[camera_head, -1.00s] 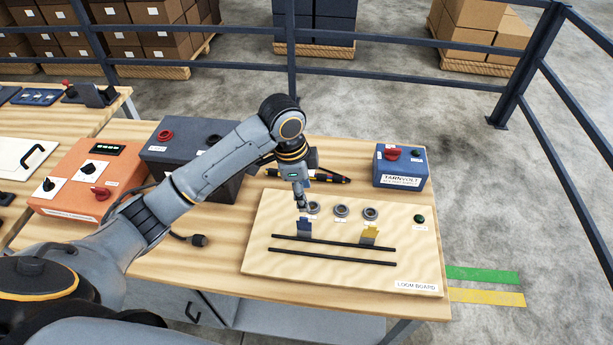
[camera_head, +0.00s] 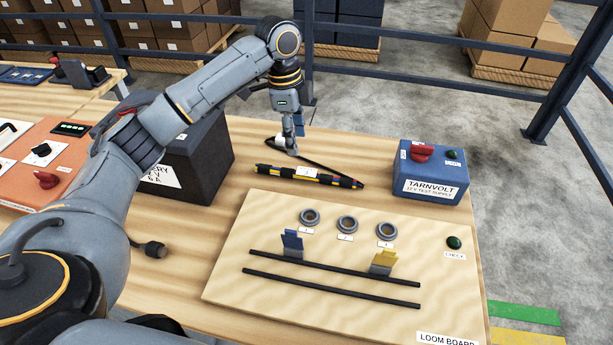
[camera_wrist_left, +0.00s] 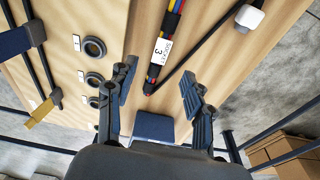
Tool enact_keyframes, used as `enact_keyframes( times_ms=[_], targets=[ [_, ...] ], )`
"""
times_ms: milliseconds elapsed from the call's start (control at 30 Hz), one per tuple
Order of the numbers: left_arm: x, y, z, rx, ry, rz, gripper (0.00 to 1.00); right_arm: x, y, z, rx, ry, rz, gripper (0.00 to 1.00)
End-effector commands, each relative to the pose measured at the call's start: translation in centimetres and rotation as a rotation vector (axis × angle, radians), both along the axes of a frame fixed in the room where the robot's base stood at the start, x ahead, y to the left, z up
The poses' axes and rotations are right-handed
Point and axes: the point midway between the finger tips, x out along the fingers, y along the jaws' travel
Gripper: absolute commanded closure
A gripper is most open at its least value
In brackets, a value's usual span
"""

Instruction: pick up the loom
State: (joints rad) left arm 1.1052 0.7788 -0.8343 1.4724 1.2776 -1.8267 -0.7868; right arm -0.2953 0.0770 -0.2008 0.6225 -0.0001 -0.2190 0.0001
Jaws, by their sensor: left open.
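The loom (camera_head: 325,178) is a thin bundle wrapped in black, red, yellow and blue with a white label, lying on the wooden bench behind the loom board (camera_head: 225,287). A black cable runs from its right end back to a white piece (camera_head: 281,141). My left gripper (camera_head: 292,152) points down just behind the bundle, near the white piece. In the left wrist view my left gripper (camera_wrist_left: 158,80) is open, with the loom (camera_wrist_left: 170,28) and its "socket 3" label beyond the fingertips and nothing between the fingers. My right gripper is not in view.
The blue Tarnvolt test supply (camera_head: 432,172) stands to the right. A dark battery box (camera_head: 205,155) and an orange box (camera_head: 60,165) stand to the left. The board carries a blue clip (camera_head: 292,242), a yellow clip (camera_head: 384,261) and three rings.

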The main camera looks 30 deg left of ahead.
Motion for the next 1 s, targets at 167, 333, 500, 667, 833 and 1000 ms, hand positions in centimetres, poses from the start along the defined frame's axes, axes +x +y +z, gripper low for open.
enact_keyframes(
  times_ms=[167, 333, 500, 667, 833, 1000],
  targets=[
    [0.1, -0.4, -3.5, 0.001, 0.004, 0.001, 0.48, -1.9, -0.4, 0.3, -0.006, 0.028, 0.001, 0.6],
    [0.2, -0.7, -5.2, 0.001, 0.0, 0.001, 0.48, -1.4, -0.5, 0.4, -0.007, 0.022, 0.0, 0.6],
    [0.4, -0.9, -6.5, 0.002, 0.002, 0.001, 0.48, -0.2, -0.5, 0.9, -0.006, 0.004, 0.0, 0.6],
    [0.7, -1.4, -9.0, 0.001, 0.004, 0.001, 0.48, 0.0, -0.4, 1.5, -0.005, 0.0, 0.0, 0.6],
    [0.7, -1.5, -10.5, 0.002, 0.0, 0.0, 0.48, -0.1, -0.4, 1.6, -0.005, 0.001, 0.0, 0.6],
    [0.8, -1.5, -10.6, 0.001, -0.002, 0.0, 0.48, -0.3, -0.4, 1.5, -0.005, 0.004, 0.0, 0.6]
  ],
)
